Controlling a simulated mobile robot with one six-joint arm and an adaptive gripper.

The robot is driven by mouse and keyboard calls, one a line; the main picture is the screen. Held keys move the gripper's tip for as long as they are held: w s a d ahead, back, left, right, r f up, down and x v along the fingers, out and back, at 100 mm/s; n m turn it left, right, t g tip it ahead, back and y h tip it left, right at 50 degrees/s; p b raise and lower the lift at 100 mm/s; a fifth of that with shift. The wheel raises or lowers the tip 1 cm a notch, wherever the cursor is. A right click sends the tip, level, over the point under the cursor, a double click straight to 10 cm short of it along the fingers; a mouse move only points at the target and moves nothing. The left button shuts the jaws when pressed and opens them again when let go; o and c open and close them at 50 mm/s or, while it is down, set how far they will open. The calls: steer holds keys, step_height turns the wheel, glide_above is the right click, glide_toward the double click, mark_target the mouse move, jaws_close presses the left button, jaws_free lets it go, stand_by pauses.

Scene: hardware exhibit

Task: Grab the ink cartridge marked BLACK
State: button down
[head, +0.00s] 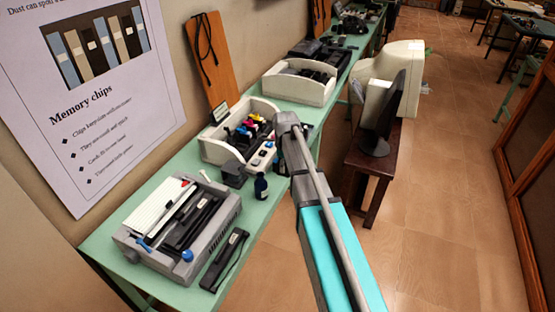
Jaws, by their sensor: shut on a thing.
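An open white bin (212,149) on the green table holds several small ink cartridges (252,124) with yellow, magenta, blue and dark parts. No BLACK marking is readable at this size. My arm reaches up from the bottom, and its grey end stands at the bin's right side. My gripper (282,160) is mostly hidden by the arm's end, with only a dark part showing low at its left. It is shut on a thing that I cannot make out.
A dark blue bottle (261,187), a dark block (234,174) and a white strip with blue spots (263,156) stand close to the bin's front. A grey binding machine (181,226) is nearer. A brown stand with a monitor (378,139) is right of the arm.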

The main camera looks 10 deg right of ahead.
steer(key=s+d+r+p, duration=0.2)
steer(key=s, duration=0.4)
steer(key=shift+r, duration=0.4)
